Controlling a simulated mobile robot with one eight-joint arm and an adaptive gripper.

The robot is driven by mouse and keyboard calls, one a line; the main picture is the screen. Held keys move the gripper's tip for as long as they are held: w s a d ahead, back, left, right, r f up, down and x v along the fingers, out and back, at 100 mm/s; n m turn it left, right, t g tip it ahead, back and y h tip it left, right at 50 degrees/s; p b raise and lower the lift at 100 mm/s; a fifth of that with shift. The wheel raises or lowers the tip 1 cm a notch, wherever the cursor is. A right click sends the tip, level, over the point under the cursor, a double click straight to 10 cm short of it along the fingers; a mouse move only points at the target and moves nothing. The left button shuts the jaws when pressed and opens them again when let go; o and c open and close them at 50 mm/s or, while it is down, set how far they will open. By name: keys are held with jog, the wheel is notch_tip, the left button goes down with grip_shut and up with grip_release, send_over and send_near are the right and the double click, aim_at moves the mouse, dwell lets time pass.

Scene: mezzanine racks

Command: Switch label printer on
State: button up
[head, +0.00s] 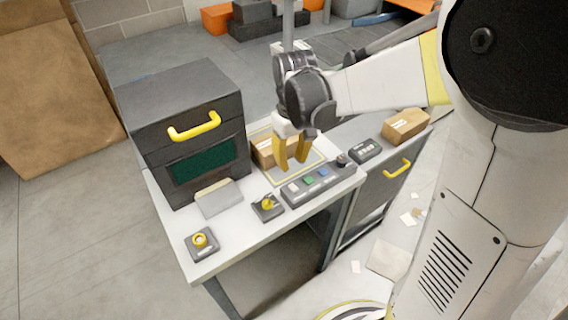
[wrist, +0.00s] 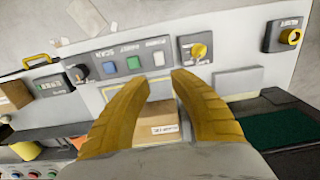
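The label printer (head: 190,130) looks to be the dark grey cabinet with a yellow handle and green window at the bench's back left; its dark body and green window (wrist: 275,128) show at the right in the wrist view. A grey panel (head: 318,184) carries a white, a green and a blue button and a dark knob; the wrist view shows this panel (wrist: 119,77) beyond my fingertips. A yellow rotary switch (head: 267,204) sits beside it. My gripper (head: 292,164) is open and empty above the bench, just behind the panel; its fingers (wrist: 162,76) stand apart near the white button.
A yellow round button on a dark box (head: 201,243) sits at the front left corner. A cardboard box (head: 264,151) lies behind my fingers. A second box (head: 406,126) and a small display unit (head: 365,150) are to the right. Bare bench top surrounds the switches.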

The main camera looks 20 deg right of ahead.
aim_at(291, 185)
notch_tip(291, 185, down, 10)
jog(key=b, duration=0.3)
jog(key=shift+b, duration=0.3)
jog(key=shift+r, duration=0.1)
grip_shut()
